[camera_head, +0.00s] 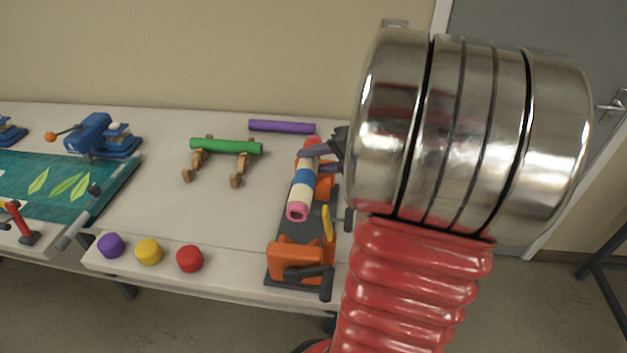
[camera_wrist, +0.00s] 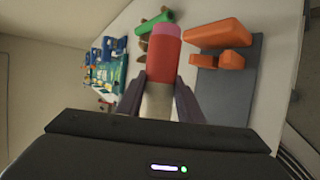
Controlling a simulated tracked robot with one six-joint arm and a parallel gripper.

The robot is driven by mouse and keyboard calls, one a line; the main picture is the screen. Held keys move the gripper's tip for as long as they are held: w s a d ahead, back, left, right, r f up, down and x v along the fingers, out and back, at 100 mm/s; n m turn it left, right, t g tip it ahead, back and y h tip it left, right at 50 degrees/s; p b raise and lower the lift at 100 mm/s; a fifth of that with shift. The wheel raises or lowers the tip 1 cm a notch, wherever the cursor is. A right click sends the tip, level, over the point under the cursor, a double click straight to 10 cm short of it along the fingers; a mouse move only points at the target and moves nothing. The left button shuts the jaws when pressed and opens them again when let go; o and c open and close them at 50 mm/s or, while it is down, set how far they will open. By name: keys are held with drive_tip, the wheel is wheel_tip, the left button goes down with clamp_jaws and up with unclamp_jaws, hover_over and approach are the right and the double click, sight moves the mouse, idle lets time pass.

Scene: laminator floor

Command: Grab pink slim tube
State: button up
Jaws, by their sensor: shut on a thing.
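A slim tube with pink, cream, blue and red bands (camera_head: 303,184) lies lengthwise over the orange and grey stand at the right of the table. Its near end is pink with a dark hole. My gripper (camera_head: 322,153) reaches in from the right at the tube's far part. In the wrist view my gripper (camera_wrist: 166,100) is shut on the tube, with one finger on each side of its cream part. The tube's pink and red end (camera_wrist: 165,45) sticks out beyond the fingers. I cannot tell whether the tube rests on the stand or is lifted.
The orange and grey stand (camera_head: 292,251) has a yellow lever. A green tube (camera_head: 226,146) lies on wooden supports to the left, and a purple tube (camera_head: 281,126) lies behind. Purple, yellow and red buttons (camera_head: 190,258) line the front edge. A blue machine (camera_head: 98,136) stands at far left.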

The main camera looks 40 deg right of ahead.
wheel_tip(320, 180, up, 6)
drive_tip(key=shift+f, duration=0.25)
idle(0.5)
